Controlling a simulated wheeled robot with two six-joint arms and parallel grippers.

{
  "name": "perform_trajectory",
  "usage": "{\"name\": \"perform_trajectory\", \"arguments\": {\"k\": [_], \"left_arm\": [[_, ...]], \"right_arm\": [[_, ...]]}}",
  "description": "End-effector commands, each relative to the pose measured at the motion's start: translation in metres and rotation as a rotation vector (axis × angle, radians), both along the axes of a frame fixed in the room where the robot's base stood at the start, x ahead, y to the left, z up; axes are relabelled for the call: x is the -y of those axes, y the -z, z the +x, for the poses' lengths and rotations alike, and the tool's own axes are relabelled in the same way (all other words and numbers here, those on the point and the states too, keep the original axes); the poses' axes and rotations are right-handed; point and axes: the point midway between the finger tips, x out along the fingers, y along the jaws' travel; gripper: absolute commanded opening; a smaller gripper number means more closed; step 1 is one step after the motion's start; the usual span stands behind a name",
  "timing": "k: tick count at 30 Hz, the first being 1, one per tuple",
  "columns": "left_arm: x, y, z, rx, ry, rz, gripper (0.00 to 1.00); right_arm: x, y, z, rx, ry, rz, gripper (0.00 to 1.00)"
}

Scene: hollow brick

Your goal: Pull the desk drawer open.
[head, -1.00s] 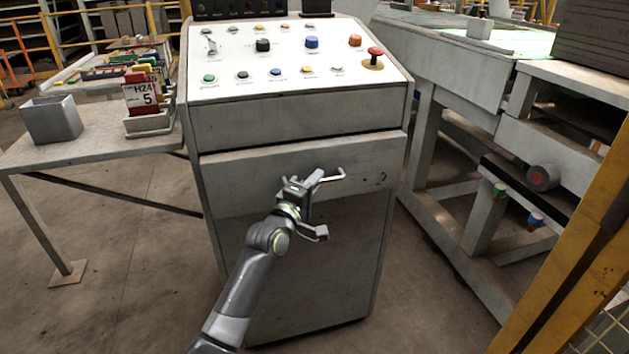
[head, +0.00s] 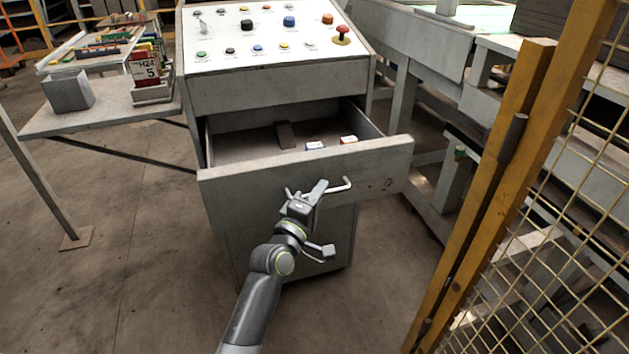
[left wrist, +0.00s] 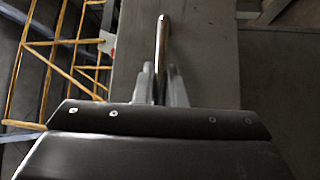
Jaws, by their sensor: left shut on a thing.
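The grey desk drawer (head: 232,188) stands well out of the control desk in the head view, its inside showing. Its bar handle (head: 338,187) runs across the front panel. My left gripper (head: 312,194) is shut on this handle, at about its middle. In the left wrist view the handle (left wrist: 162,45) stands between the two fingers of the left gripper (left wrist: 160,85), in front of the drawer front (left wrist: 205,50). Inside the drawer are a dark brown block (head: 285,135) and two small items with white tops. My right gripper is not in view.
A side table (head: 100,125) with a grey bin (head: 68,92) stands at the left. A yellow post and mesh fence (head: 540,240) stand close at the right.

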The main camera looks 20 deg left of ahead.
Motion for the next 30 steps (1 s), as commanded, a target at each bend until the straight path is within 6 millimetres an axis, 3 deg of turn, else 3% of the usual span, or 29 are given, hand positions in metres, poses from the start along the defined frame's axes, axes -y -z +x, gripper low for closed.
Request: {"name": "perform_trajectory", "arguments": {"k": [19, 20, 24, 30], "left_arm": [[0.0071, 0.0008, -0.0108, -0.001, 0.0, 0.001, 0.0], [0.0071, 0.0008, -0.0108, -0.001, 0.0, 0.001, 0.12], [0.0071, 0.0006, -0.0107, -0.001, 0.0, 0.001, 0.3], [0.0071, 0.0002, -0.0106, 0.0, 0.0, 0.001, 0.32]], "right_arm": [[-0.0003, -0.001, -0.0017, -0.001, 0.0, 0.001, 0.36], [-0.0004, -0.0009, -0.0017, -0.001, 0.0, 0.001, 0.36], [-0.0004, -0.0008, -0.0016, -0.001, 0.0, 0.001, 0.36], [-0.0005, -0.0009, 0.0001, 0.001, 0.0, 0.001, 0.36]]}}
